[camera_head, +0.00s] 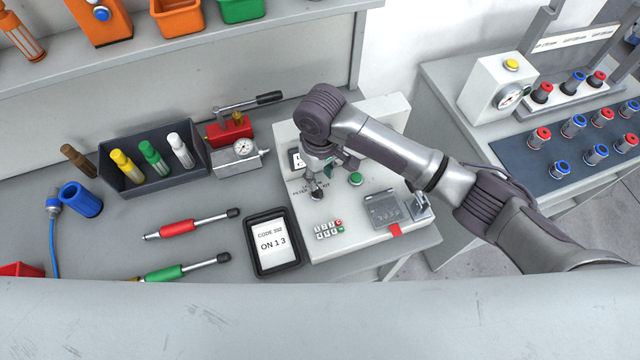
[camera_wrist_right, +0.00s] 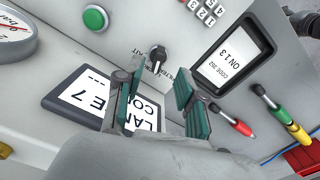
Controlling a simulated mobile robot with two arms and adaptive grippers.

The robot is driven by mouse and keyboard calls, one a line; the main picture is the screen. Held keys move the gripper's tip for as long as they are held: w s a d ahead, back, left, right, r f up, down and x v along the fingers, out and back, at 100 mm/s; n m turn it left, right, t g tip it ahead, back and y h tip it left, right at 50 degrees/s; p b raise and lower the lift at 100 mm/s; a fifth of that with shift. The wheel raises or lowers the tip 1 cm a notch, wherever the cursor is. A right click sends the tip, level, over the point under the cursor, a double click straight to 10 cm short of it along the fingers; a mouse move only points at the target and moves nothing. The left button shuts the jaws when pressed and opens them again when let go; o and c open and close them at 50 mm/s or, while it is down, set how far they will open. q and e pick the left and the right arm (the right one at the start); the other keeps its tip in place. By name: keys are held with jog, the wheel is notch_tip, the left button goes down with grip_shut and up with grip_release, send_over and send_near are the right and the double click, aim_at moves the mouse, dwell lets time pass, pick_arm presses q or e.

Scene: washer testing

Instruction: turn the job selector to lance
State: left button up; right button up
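The job selector (camera_wrist_right: 157,57) is a small dark knob on the light grey panel (camera_head: 345,225). It also shows in the head view (camera_head: 316,194), just below my right gripper's fingers. The setting it points to is too small to read. My right gripper (camera_head: 322,168) hangs over the panel. In the wrist view my right gripper (camera_wrist_right: 158,78) has its two green-padded fingers apart, with the knob showing beyond the gap between them. I cannot tell whether they touch it. My left gripper is not in view.
A green button (camera_head: 356,179), a keypad (camera_head: 329,229) and a clear-covered plate (camera_head: 384,209) are on the panel. Red and green lances lie left, near a dark tray (camera_head: 130,190). A gauge (camera_wrist_right: 14,32) is near the gripper.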

aim_at(320, 191)
notch_tip(320, 191, up, 5)
jog(key=shift+f, duration=0.1)
dwell(0.6)
